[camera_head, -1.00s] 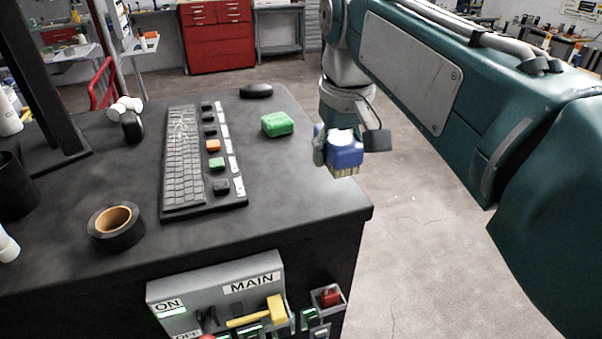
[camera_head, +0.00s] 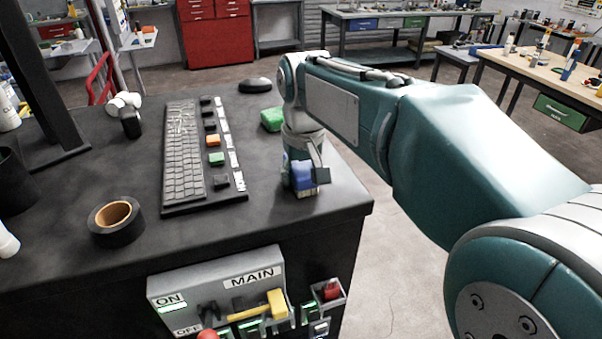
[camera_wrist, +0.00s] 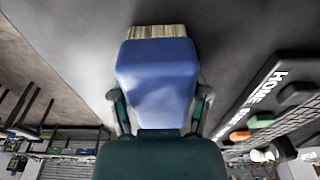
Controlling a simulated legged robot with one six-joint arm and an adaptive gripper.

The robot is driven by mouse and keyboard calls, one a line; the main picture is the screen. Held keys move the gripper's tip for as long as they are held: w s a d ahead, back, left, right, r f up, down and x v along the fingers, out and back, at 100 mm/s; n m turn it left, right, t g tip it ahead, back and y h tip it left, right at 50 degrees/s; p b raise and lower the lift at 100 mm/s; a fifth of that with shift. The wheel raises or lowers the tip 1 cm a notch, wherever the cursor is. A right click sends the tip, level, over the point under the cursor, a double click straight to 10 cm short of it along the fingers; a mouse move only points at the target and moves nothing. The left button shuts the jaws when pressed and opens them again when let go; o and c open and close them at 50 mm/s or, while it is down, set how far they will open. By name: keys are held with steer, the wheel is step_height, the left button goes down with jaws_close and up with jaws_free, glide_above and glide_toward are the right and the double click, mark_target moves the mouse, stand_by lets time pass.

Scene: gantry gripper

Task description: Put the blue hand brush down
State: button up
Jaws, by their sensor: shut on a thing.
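The blue hand brush (camera_head: 303,177) is in my gripper (camera_head: 301,170), over the right part of the black desk top (camera_head: 262,225). In the wrist view the blue body of the brush (camera_wrist: 157,78) sits between both fingers, and its pale bristles (camera_wrist: 157,31) show at the far end. My gripper (camera_wrist: 160,105) is shut on it. In the head view the bristle end is low and close to the desk surface. I cannot tell whether it touches.
A black keyboard (camera_head: 183,160) with a strip of coloured keys lies left of the brush. A green block (camera_head: 272,119) lies behind it. A tape roll (camera_head: 116,222) and a black mouse (camera_head: 255,85) are also on the desk. The desk's right edge is near the gripper.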

mark_target(304, 168)
steer(key=shift+f, duration=0.1)
steer(key=o, duration=1.3)
steer(key=shift+c, duration=0.2)
steer(key=r, duration=0.4)
steer(key=s+r, duration=0.1)
steer(key=r, duration=0.7)
steer(key=shift+s+d+r, duration=0.1)
steer(key=shift+s+d, duration=0.1)
steer(key=shift+s, duration=0.05)
steer(key=s+d+f+m+t, duration=0.1)
steer(key=s+d+f+t, duration=0.1)
steer(key=s+d+f, duration=0.4)
steer(key=s+d+f+m+t, duration=0.2)
steer(key=s+d+f, duration=0.4)
steer(key=s+f, duration=0.4)
steer(key=shift+s+d+f, duration=0.15)
steer(key=shift+s+f, duration=0.15)
steer(key=shift+s, duration=0.6)
